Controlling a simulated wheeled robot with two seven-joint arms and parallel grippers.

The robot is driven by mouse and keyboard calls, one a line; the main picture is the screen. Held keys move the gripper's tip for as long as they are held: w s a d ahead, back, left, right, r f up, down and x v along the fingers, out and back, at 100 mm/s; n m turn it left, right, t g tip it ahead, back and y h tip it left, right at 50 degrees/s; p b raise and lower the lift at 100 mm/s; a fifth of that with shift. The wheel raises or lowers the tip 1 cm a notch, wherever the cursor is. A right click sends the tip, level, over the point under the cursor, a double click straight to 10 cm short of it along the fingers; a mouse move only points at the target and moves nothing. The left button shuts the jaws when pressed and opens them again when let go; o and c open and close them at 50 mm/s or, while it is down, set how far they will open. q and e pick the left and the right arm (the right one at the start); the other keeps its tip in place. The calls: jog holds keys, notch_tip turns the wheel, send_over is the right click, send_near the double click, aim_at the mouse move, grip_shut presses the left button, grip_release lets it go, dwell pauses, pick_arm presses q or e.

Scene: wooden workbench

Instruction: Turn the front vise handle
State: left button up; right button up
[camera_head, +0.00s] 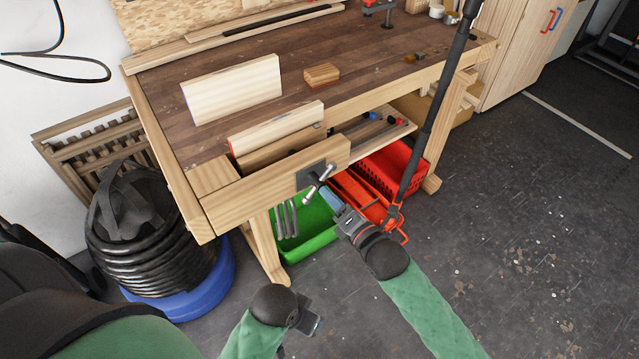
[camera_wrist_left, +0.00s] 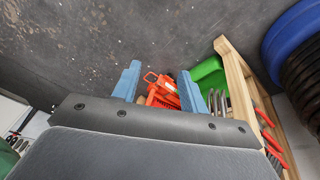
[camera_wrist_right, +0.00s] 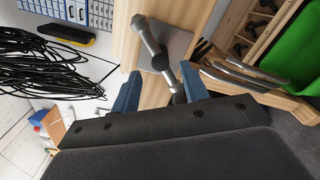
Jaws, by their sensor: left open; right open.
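The front vise handle (camera_head: 319,182) is a short metal bar on a dark plate (camera_head: 305,180) at the right end of the vise's wooden front jaw (camera_head: 262,188). My right gripper (camera_head: 330,198) is just below and in front of the handle, with its fingers open. In the right wrist view the tilted handle (camera_wrist_right: 150,40) runs toward the open right gripper (camera_wrist_right: 160,86), and its lower end shows between the fingers. I cannot tell whether they touch. My left gripper (camera_head: 312,316) is low in front of the bench, open and empty, far from the handle.
The wooden workbench (camera_head: 230,72) carries a pale board (camera_head: 232,90) and a small wood block (camera_head: 322,75). Below are a green bin (camera_head: 310,237) and red crates (camera_head: 405,165). A blue-based drum with a black hose (camera_head: 150,240) stands left. Floor at right is clear.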

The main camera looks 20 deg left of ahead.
aim_at(319, 184)
pick_arm(q)
jog(key=shift+s+a+r+g+y+p, duration=0.2)
jog(key=shift+a+r+p, duration=0.1)
jog(key=shift+a+r, duration=0.2)
jog(key=shift+s+a+r+g+y+p, duration=0.1)
jog(key=shift+s+a+r+p, duration=0.15)
jog(key=shift+a+r, duration=0.2)
pick_arm(e)
jog(key=shift+x, duration=3.1)
pick_arm(q)
jog(key=shift+d, duration=0.1)
pick_arm(e)
grip_shut()
